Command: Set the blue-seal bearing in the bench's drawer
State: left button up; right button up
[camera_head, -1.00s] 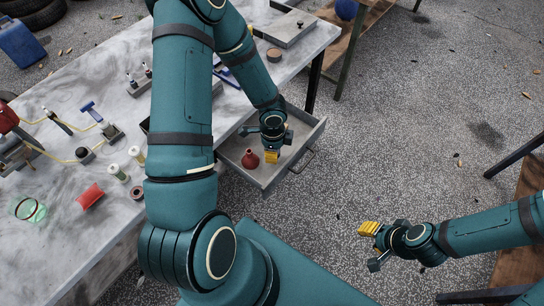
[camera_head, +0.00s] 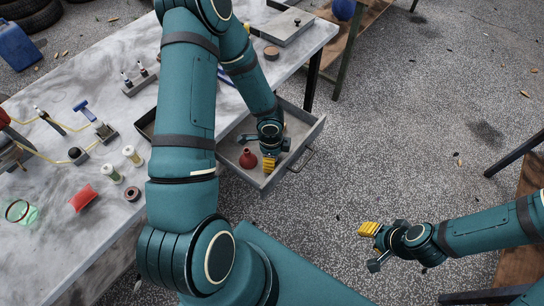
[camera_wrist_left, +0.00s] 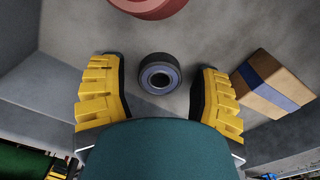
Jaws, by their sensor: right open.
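The blue-seal bearing (camera_wrist_left: 160,78), a dark ring with a bluish face, lies on the grey drawer floor in the left wrist view. It sits between the two yellow fingers of my left gripper (camera_wrist_left: 160,98), with a gap on each side. The gripper is open. In the head view my left gripper (camera_head: 268,160) is down inside the pulled-out drawer (camera_head: 232,156) of the bench (camera_head: 50,235) and hides the bearing. My right gripper (camera_head: 372,246) is open and empty over the floor, right of the drawer.
A red pouch (camera_head: 83,198) and several small parts lie on the bench.

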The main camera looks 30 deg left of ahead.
pick_arm(q)
jog(key=shift+r, duration=0.2)
notch_tip(320, 180, up, 11)
jog(key=p, duration=0.5)
jog(key=s+d+f+n+h, duration=0.1)
jog(key=s+d+f+n, duration=0.1)
jog(key=d+n, duration=0.5)
jog(key=s+d+f+n+t+h, duration=0.1)
jog(key=s+d+f+n+h, duration=0.1)
jog(key=s+d+n, duration=0.3)
jog(key=d+n, duration=0.3)
jog(key=d, duration=0.2)
jog(key=shift+d, duration=0.1)
dwell(0.3)
